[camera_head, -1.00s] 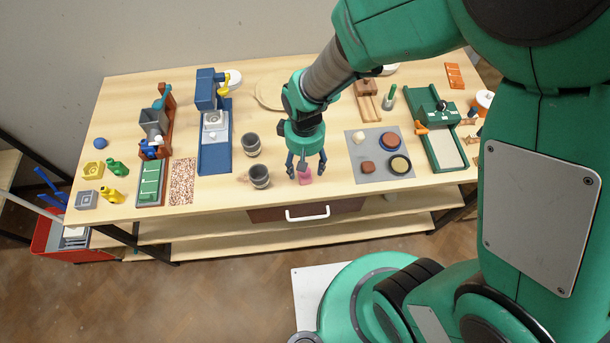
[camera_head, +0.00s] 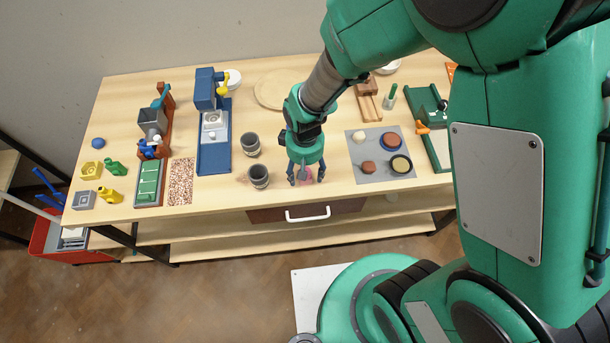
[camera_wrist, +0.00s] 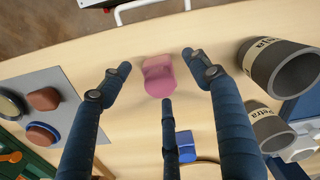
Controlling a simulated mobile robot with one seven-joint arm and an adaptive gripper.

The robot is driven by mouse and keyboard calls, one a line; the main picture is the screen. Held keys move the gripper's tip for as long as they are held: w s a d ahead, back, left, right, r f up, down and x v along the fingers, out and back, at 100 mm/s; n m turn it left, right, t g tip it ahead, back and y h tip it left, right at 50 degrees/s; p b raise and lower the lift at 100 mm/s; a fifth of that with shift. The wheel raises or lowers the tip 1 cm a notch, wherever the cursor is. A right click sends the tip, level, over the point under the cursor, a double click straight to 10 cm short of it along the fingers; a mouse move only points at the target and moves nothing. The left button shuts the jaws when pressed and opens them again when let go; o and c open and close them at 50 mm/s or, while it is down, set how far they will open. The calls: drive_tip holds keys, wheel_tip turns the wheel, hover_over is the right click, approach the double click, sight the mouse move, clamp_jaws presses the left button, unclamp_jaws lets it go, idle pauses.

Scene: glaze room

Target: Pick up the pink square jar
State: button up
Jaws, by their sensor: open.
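The pink square jar (camera_wrist: 158,74) stands on the wooden table in the wrist view, between the spread fingers of my gripper (camera_wrist: 158,70). In the head view the pink jar (camera_head: 306,174) shows only in part, below my gripper (camera_head: 306,180) near the table's front edge. My gripper is open and points down over the jar. One dark finger lies on each side of it, and a third reaches towards it from below in the wrist view. I cannot tell whether any finger touches the jar.
Two grey mugs (camera_head: 259,177) (camera_head: 251,145) stand just left of my gripper. A grey mat (camera_head: 367,176) with several small round pieces lies to the right. A white drawer handle (camera_head: 307,215) is below the front edge. Bare wood surrounds the jar.

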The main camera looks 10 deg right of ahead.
drive_tip(key=c, duration=1.4)
drive_tip(key=shift+r, duration=0.8)
wheel_tip(320, 180, up, 2)
drive_tip(key=shift+r+p, duration=0.2)
drive_tip(key=shift+p, duration=0.3)
drive_tip(key=s+d, duration=0.1)
drive_tip(key=s, duration=0.4)
drive_tip(key=s+d+p, duration=0.1)
drive_tip(key=s+d, duration=0.1)
drive_tip(key=s, duration=0.3)
drive_tip(key=s+d+r, duration=0.1)
drive_tip(key=s+d, duration=0.1)
drive_tip(key=s, duration=0.3)
drive_tip(key=shift+s, duration=0.1)
